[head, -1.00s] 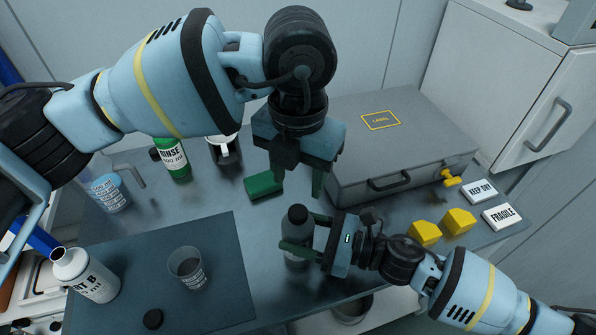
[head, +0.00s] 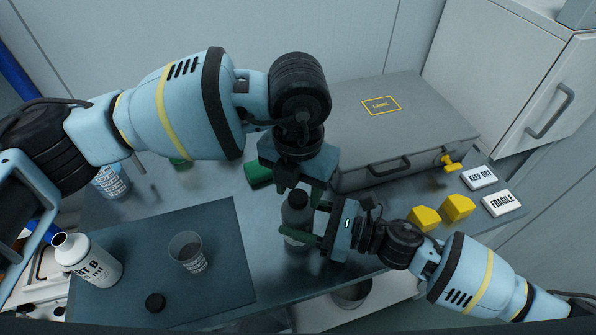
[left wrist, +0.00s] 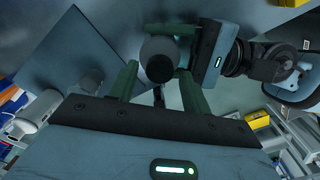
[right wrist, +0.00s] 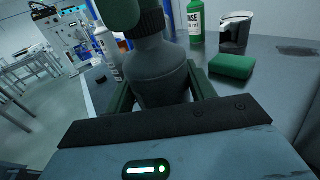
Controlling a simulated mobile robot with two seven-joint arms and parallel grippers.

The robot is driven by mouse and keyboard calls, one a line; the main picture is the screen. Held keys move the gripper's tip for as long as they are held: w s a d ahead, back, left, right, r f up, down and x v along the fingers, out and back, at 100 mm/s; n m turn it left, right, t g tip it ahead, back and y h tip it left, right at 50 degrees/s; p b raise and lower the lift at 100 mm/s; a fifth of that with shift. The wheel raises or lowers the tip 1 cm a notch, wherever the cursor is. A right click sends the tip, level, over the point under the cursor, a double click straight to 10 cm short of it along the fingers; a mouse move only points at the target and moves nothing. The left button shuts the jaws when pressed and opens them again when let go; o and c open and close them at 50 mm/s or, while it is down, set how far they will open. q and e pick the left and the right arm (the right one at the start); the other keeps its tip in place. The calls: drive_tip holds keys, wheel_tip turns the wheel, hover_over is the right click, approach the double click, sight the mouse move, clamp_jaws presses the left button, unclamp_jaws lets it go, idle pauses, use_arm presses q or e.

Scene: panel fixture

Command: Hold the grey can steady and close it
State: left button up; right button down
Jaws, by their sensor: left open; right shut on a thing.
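The grey can (head: 296,214) is a dark grey bottle standing upright near the table's front edge, with a dark top. My right gripper (head: 300,226) is shut around its body from the right. My left gripper (head: 298,190) is open and points down just above the can, its green fingers around or beside the top. In the left wrist view the round dark top (left wrist: 159,68) lies between the open fingers. In the right wrist view the can (right wrist: 160,75) shows a ribbed black collar or cap (right wrist: 150,24), with a green left finger (right wrist: 118,14) in front of it.
A loose black cap (head: 155,302), a clear cup (head: 188,253) and an open white bottle (head: 88,262) are on the dark mat (head: 225,285).

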use_arm(q)
drive_tip(key=shift+f, duration=0.45)
drive_tip(key=c, duration=1)
drive_tip(key=m, duration=1.4)
drive_tip(key=shift+m, duration=0.4)
drive_tip(key=o, duration=1.1)
drive_tip(key=shift+c, duration=0.2)
